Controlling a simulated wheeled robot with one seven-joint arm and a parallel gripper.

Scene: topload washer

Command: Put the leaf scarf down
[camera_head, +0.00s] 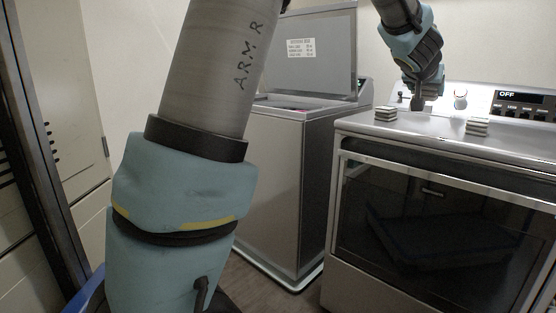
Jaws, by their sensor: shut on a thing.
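My gripper (417,101) is at the upper right, low over the back of the metal top of the front-window machine (450,137). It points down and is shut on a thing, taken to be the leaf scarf. The scarf is too small and too hidden between and behind the fingers for its pattern to show. I cannot tell whether it touches the top.
Two small striped stacks (386,113) (477,126) sit on the machine top, with bare metal between them. A control panel (515,100) reading OFF stands behind. The topload washer (285,165) stands left, its lid (315,55) raised and coloured items inside.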

